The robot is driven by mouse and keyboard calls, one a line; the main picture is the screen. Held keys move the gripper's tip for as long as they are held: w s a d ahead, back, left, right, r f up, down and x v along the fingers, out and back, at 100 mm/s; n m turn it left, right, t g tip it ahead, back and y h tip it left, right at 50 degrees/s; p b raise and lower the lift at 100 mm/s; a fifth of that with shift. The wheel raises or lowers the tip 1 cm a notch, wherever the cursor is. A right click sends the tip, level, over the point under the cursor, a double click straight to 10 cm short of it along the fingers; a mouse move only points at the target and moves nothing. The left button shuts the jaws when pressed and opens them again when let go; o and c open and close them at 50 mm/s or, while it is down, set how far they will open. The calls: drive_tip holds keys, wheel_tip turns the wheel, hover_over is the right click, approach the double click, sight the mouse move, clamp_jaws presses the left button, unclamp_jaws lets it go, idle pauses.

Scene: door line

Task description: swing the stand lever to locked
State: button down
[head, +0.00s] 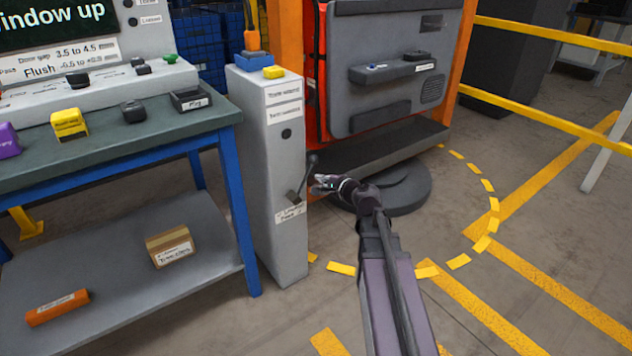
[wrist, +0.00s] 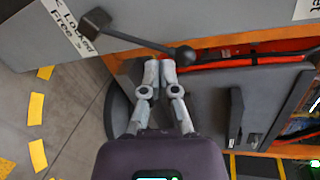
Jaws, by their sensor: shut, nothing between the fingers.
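The stand lever (head: 308,175) is a dark rod with a round knob on the side of the tall grey stand (head: 262,200). In the head view it points up and slightly right from its pivot. The wrist view shows the lever (wrist: 145,42) running from a square pivot block to its knob. A white label beside the pivot reads Locked and Free (wrist: 70,25). My gripper (head: 318,183) is shut and empty, just right of the lever. In the wrist view its fingertips (wrist: 160,66) are close to the rod near the knob; I cannot tell whether they touch.
A door panel (head: 395,75) in an orange frame stands behind on a round dark base (head: 405,190). A workbench (head: 120,150) with small blocks is at the left. Yellow floor markings (head: 460,261) circle the base. Open floor lies at the right.

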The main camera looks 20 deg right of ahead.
drive_tip(key=w+d+f+m+t+h+b, duration=0.1)
drive_tip(key=d+f+m+t+h+b, duration=0.1)
drive_tip(key=d+f+m+b, duration=0.3)
drive_tip(key=shift+w+d+t+h+b, duration=0.3)
drive_tip(key=shift+d+b, duration=0.35)
drive_tip(key=shift+b, duration=0.25)
drive_tip(key=shift+w, duration=0.15)
drive_tip(key=r+x, duration=0.1)
drive_tip(key=x, duration=0.9)
drive_tip(key=shift+s+a+r+p, duration=0.35)
drive_tip(key=shift+s+a, duration=0.15)
drive_tip(key=shift+a, duration=0.25)
drive_tip(key=shift+s+a+r+p, duration=0.3)
drive_tip(key=shift+s+a, duration=0.25)
drive_tip(key=shift+a, duration=0.2)
drive_tip(key=shift+s+d, duration=0.1)
